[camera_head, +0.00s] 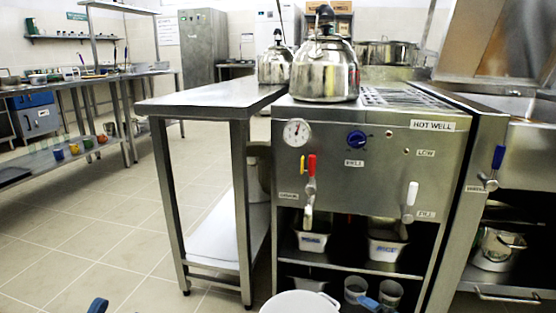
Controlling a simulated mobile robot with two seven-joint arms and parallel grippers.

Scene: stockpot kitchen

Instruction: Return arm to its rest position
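A small blue part (98,305) pokes in at the bottom edge on the left. It looks like the tip of my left gripper, but almost all of it is out of frame. Another small blue part (369,303) shows at the bottom edge right of centre, in front of two clear cups. It may belong to my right gripper; its fingers cannot be made out. I see nothing held at either one. No full arm shows.
A steel hot well unit (370,150) with a kettle (325,70) on top stands ahead. A white round container (300,303) is at the bottom edge, beside the clear cups (390,292). A steel table (205,100) stands left of the unit. Tiled floor (95,230) at left is clear.

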